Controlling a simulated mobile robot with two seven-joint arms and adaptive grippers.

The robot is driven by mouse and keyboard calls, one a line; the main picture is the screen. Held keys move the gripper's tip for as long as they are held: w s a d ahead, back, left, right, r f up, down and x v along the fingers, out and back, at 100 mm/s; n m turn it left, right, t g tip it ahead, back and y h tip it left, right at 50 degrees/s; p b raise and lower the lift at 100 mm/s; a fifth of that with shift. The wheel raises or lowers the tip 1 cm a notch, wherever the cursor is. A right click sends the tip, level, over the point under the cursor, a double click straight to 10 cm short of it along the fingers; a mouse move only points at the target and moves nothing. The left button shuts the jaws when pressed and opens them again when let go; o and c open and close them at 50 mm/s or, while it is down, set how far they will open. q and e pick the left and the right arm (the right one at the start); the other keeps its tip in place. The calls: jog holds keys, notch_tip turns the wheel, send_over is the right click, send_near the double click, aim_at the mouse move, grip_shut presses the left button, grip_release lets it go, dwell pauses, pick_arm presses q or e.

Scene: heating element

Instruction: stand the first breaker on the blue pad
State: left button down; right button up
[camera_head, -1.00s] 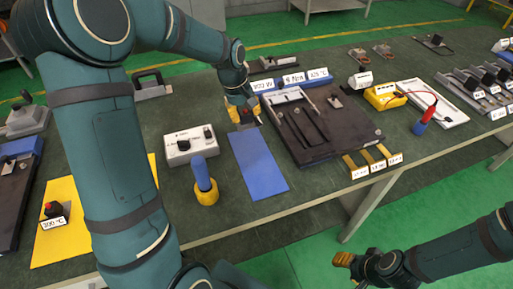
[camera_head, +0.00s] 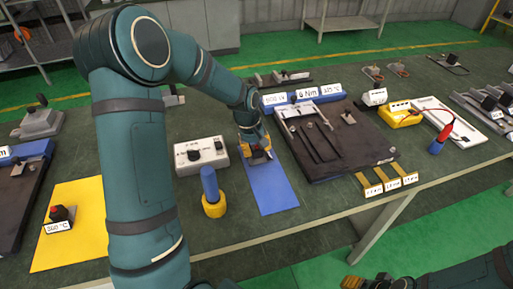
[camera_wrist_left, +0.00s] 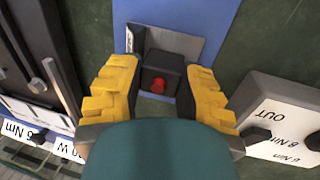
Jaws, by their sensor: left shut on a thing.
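The blue pad (camera_head: 272,190) lies flat on the table in front of my left arm. My left gripper (camera_head: 255,147), with yellow fingers, is over the pad's far end. In the left wrist view my left gripper (camera_wrist_left: 158,80) is shut on the first breaker (camera_wrist_left: 160,68), a small black block with a red button and a grey plate behind it. The blue pad (camera_wrist_left: 205,14) shows behind and around the breaker. I cannot tell whether the breaker's underside touches the pad. My right gripper (camera_head: 352,283) is only partly in view at the bottom edge, clear of the table.
A white box with knobs (camera_head: 200,154) stands left of the pad. A blue-handled tool in a yellow ring (camera_head: 212,190) stands close by. A dark fixture board (camera_head: 345,150) lies right of the pad. A yellow mat (camera_head: 85,235) is further left. The pad's near half is bare.

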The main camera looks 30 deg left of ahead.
pick_arm(q)
jog(key=c, duration=0.7)
grip_release()
jog(key=shift+f, duration=0.15)
jog(key=shift+r, duration=0.55)
notch_tip(320, 180, up, 11)
jog(key=s+a+p, duration=0.1)
jog(key=p, duration=0.1)
jog(key=shift+s+a+p, duration=0.25)
jog(key=shift+s+p, duration=0.1)
jog(key=shift+p, duration=0.05)
